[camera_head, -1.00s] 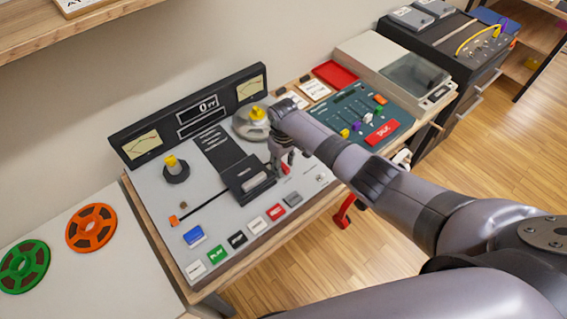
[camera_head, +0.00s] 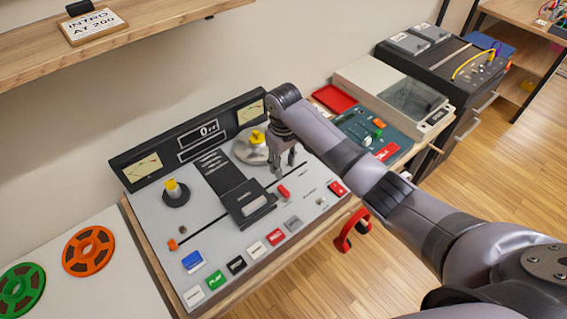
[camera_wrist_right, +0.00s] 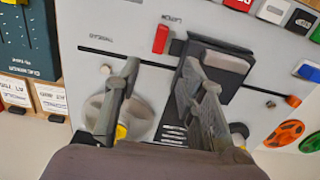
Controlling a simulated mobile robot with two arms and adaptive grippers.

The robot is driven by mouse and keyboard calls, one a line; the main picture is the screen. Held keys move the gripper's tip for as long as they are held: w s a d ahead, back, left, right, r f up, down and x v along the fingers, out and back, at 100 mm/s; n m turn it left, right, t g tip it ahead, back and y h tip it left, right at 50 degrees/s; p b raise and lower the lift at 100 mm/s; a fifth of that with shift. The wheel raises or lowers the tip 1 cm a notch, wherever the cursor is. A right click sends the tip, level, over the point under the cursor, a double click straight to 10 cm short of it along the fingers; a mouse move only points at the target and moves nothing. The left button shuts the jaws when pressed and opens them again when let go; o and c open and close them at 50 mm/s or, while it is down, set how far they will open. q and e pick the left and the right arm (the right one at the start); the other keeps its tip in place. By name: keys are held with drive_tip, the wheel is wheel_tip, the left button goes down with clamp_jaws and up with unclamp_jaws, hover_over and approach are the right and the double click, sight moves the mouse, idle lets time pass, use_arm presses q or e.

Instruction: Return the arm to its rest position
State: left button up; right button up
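My right gripper (camera_head: 287,168) hangs above the tape deck (camera_head: 215,245), over its right half, with its fingers pointing down. In the right wrist view the two fingers of my right gripper (camera_wrist_right: 160,70) stand apart with nothing between them. A black head cover (camera_head: 243,202) and a red lever (camera_head: 283,191) lie close by on the deck; the lever also shows in the right wrist view (camera_wrist_right: 161,39). The gripper looks clear of both. My right arm reaches in from the lower right. My left gripper is not in view.
A wooden shelf (camera_head: 165,18) with a sign is above left. Green (camera_head: 20,288) and orange (camera_head: 88,250) reels lie on the left table. A mixer panel (camera_head: 372,130), a red tray (camera_head: 334,98) and a lidded machine (camera_head: 405,95) stand right. Red headphones (camera_head: 350,232) hang at the table's front.

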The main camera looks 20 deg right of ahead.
idle(0.4)
drive_tip(key=s+a+f+t+y, duration=0.15)
drive_tip(key=s+f, duration=0.25)
drive_tip(key=s, duration=0.5)
drive_tip(key=s+a+f, duration=0.3)
drive_tip(key=s, duration=0.5)
drive_tip(key=s+d+r+m+t+h, duration=0.1)
drive_tip(key=s+d+r, duration=0.2)
drive_tip(key=s, duration=0.5)
drive_tip(key=s+d+r+m+t, duration=0.1)
drive_tip(key=s+d+r, duration=0.25)
drive_tip(key=s, duration=0.35)
wheel_tip(320, 180, down, 32)
drive_tip(key=s+g+b, duration=0.1)
drive_tip(key=s+b, duration=0.1)
drive_tip(key=b, duration=0.2)
drive_tip(key=s+d+f+g+b, duration=0.1)
drive_tip(key=s+d+f+b, duration=0.2)
drive_tip(key=s+f, duration=1.3)
wheel_tip(320, 180, down, 3)
drive_tip(key=shift+r+b, duration=0.1)
drive_tip(key=shift+b, duration=0.25)
